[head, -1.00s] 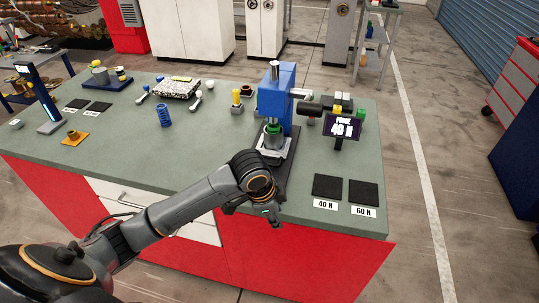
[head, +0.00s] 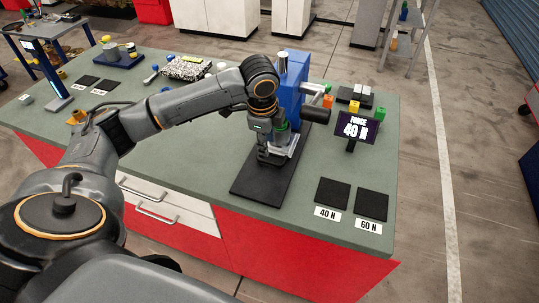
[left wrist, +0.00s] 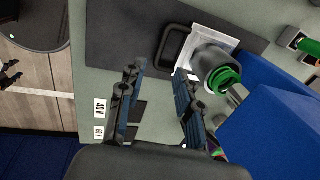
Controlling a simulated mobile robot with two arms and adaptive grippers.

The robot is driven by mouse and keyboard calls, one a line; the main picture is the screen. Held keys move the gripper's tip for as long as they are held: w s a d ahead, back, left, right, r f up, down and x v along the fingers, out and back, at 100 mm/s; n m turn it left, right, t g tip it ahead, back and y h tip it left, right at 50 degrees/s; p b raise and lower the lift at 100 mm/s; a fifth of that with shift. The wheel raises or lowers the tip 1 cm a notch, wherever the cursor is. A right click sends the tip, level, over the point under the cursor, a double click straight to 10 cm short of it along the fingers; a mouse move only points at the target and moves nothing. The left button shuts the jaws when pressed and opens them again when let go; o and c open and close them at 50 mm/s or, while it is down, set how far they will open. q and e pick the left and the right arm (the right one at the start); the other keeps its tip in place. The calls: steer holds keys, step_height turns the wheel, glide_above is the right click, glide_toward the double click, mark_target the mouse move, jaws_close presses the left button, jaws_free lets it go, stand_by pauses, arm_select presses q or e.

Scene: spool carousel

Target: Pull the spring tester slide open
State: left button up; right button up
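The blue spring tester (head: 290,88) stands on a black base plate (head: 262,188) and also shows in the left wrist view (left wrist: 270,115). Its light metal slide (left wrist: 205,38) carries a grey cup with a green ring (left wrist: 226,78). A black loop handle (left wrist: 167,50) sticks out from the slide. My left gripper (head: 268,155) is over the base plate in front of the tester. In the left wrist view its fingers (left wrist: 158,70) are open and empty. The handle is just beyond the fingertips, nearer the right finger; contact cannot be told. My right gripper is not in view.
Black pads labelled 40 N (head: 332,195) and 60 N (head: 371,205) lie near the front right edge. Coloured blocks (head: 354,106) sit behind the display. The bench front left of the base plate is clear.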

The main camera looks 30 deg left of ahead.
mark_target(269, 162)
arm_select(q)
steer(key=f, duration=0.2)
steer(key=w+f, duration=0.1)
steer(key=f, duration=0.2)
steer(key=f+p, duration=0.1)
steer(key=f, duration=0.1)
steer(key=shift+w+a+f, duration=0.15)
steer(key=shift+w+f, duration=0.2)
steer(key=shift+f, duration=0.4)
jaws_close()
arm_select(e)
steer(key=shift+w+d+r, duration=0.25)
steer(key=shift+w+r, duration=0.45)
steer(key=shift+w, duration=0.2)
